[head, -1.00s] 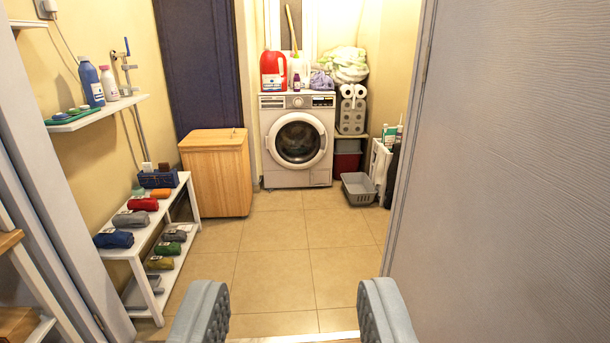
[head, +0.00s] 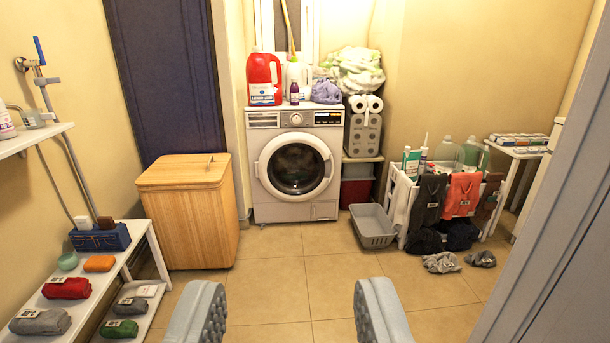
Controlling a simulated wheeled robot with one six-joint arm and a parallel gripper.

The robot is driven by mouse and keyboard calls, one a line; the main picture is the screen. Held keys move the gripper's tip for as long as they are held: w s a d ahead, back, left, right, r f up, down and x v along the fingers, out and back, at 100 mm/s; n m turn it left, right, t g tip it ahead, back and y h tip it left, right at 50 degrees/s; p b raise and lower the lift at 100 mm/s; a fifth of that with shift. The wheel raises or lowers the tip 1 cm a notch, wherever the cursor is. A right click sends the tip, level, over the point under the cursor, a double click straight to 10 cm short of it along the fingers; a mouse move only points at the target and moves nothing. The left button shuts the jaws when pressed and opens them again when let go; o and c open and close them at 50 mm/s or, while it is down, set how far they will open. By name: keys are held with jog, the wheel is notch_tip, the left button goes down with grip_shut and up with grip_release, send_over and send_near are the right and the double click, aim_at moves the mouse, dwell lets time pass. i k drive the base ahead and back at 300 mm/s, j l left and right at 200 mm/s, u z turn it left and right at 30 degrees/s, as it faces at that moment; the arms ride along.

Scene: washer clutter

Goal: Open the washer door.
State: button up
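The white washer (head: 297,165) stands against the back wall, a little left of the picture's middle. Its round door (head: 297,165) has a white ring and dark glass, and it looks shut. My gripper (head: 278,318) is at the bottom of the view with its two grey padded fingers wide apart. Nothing is between the fingers, only floor tiles. The gripper is well short of the washer and touches nothing. Which side the door's handle is on is too small to tell.
A wooden hamper (head: 190,210) stands left of the washer, a grey basket (head: 373,225) to its right. A white rack with hanging cloths (head: 450,200) is further right, with dark cloths on the floor. A white shelf (head: 140,232) is at left. The tiled floor (head: 290,270) ahead is clear.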

aim_at(264, 169)
jog(key=i, duration=1.7)
jog(key=i+u, duration=0.1)
jog(key=i, duration=0.7)
jog(key=i+l+u, duration=0.1)
jog(key=i, duration=0.7)
jog(key=i+l+u, duration=0.1)
jog(key=u, duration=0.25)
